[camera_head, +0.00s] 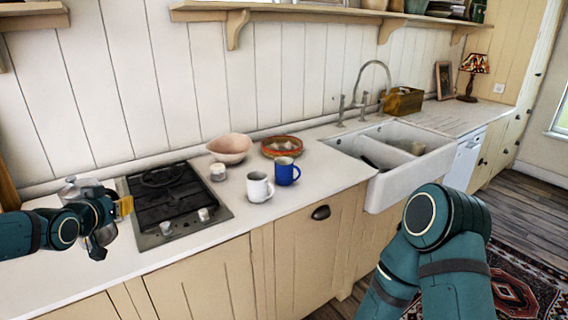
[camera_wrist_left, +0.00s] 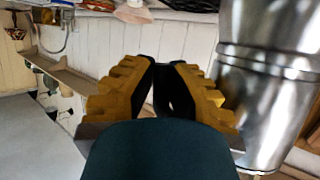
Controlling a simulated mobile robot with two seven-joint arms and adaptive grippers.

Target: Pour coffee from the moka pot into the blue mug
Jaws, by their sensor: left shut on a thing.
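The blue mug (camera_head: 285,174) stands upright on the white counter, to the right of the hob, and its inside is too small to see. My left gripper (camera_head: 121,208) is at the left, by the hob's left edge. It is shut on the dark handle of the silver moka pot (camera_head: 102,236), which is partly hidden by the gripper. In the left wrist view the pot's shiny body (camera_wrist_left: 266,100) fills the right side, beside the yellow finger pads. My right arm shows at the lower right, but its gripper is out of view.
A white speckled mug (camera_head: 258,188) stands just left of the blue mug. A small white jar (camera_head: 217,173), a pink bowl (camera_head: 230,148) and an orange dish (camera_head: 281,146) stand behind. The black hob (camera_head: 165,203) lies between my left gripper and the mugs. A sink (camera_head: 410,178) is right.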

